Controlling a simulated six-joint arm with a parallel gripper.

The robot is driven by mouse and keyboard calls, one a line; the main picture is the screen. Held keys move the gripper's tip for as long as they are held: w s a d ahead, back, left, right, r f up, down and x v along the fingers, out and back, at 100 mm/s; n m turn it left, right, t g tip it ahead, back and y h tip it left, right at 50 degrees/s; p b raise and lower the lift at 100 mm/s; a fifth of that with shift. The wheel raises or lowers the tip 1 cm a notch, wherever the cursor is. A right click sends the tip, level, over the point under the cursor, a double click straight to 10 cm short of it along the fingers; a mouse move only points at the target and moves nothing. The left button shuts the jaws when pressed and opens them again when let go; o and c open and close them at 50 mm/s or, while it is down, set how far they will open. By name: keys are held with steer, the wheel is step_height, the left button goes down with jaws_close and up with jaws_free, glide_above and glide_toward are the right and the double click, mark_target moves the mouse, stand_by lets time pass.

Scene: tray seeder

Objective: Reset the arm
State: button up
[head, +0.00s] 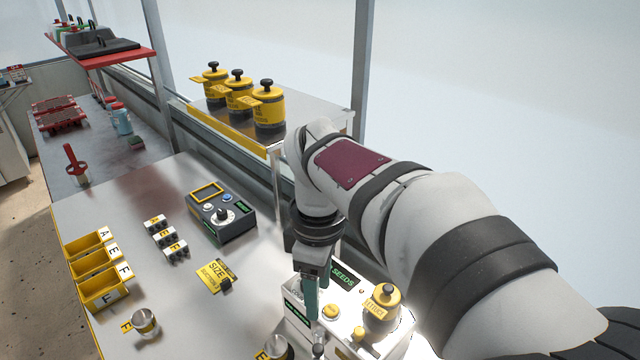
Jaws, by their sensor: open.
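My arm reaches in from the lower right and bends down over the right part of the bench. My gripper (311,308) points down, with a teal finger showing at the near side of the white seeder machine (345,310). The fingers are seen nearly edge-on, and I see nothing held between them. A yellow jar with a black knob (382,308) stands on top of the machine, right of my gripper. My arm hides part of the machine's back.
Three yellow jars (268,107) stand on a raised shelf behind. A control box (220,212), small labelled blocks (166,238), a size card (216,275), yellow bins (105,290) and metal cups (145,322) are on the bench. The bench middle (265,265) is clear.

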steer(key=s+d+f+m+y, duration=0.1)
steer(key=s+d+f+m, duration=0.2)
steer(key=s+m, duration=0.7)
steer(key=s+d+f+m, duration=0.2)
steer(key=s+d+m, duration=0.2)
steer(key=s+m, duration=0.6)
steer(key=shift+f+y, duration=0.4)
